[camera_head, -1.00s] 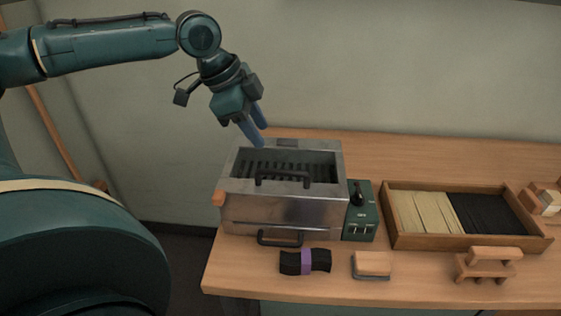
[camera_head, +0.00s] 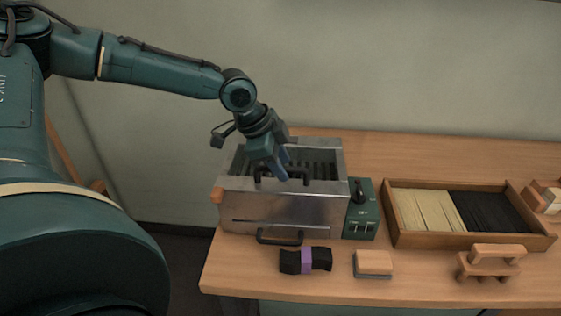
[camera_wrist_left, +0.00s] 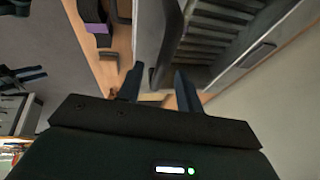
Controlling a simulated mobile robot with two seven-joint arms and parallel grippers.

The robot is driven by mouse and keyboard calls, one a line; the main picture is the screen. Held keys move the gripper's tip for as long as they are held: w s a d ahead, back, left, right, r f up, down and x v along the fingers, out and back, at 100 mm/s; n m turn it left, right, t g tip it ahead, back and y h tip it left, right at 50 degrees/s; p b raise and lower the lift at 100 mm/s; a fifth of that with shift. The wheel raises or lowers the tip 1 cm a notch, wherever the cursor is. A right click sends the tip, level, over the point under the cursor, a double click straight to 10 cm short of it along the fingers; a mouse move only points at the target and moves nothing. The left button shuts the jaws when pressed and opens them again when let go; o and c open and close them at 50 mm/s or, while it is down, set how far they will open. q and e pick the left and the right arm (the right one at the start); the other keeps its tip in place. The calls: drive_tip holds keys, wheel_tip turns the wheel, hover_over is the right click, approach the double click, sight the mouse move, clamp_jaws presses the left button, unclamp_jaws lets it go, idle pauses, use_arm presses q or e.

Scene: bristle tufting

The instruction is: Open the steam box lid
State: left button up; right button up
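The steam box (camera_head: 285,205) is a metal box at the left of the table. A second dark handle (camera_head: 279,237) is low on the front face. Contact is unclear. My right gripper is out of view.
A green control box (camera_head: 360,222) with a knob adjoins the box's right side. A wooden tray (camera_head: 420,241) of pale and black bristles is further right. A black bundle with a purple band (camera_head: 319,260), a wooden block (camera_head: 374,263) and a wooden stand (camera_head: 489,262) lie along the front.

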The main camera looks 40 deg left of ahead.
use_arm(q)
drive_tip(key=shift+c, duration=0.3)
clamp_jaws()
drive_tip(key=shift+r, duration=0.1)
